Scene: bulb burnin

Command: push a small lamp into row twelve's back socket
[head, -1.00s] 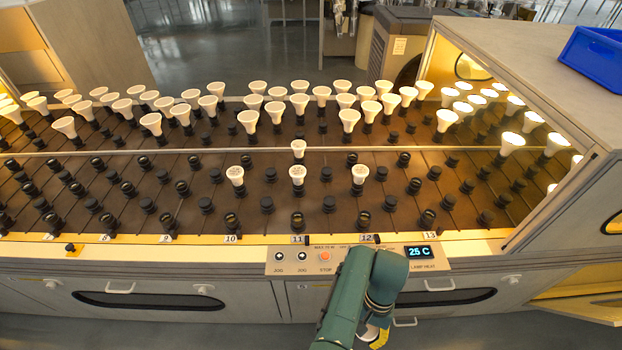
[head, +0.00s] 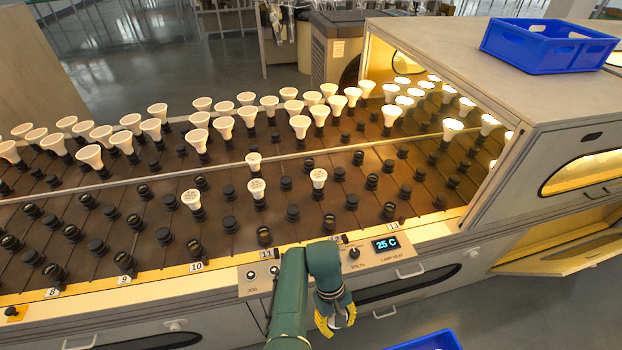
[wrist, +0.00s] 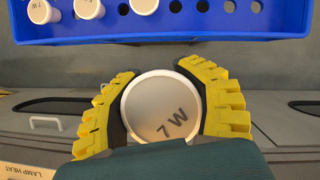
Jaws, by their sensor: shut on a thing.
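My gripper (head: 337,316) hangs in front of the burn-in table, low in the head view. In the wrist view its yellow-padded fingers are shut on a small lamp (wrist: 162,108), around its round white face marked "7 W". The lamp's base is hidden behind its face. The row twelve label is largely covered by my arm in the head view. Near that row stand a dark front socket (head: 329,222) and a white lamp (head: 318,178) further back. I cannot tell for certain which is row twelve's back socket.
A blue crate (wrist: 200,42) with several lamps lies beyond the gripper in the wrist view; its edge shows at the bottom of the head view (head: 430,341). Another blue crate (head: 540,60) sits on the hood. A control panel (head: 390,262) reads 25 C. Lit lamps crowd the hood opening.

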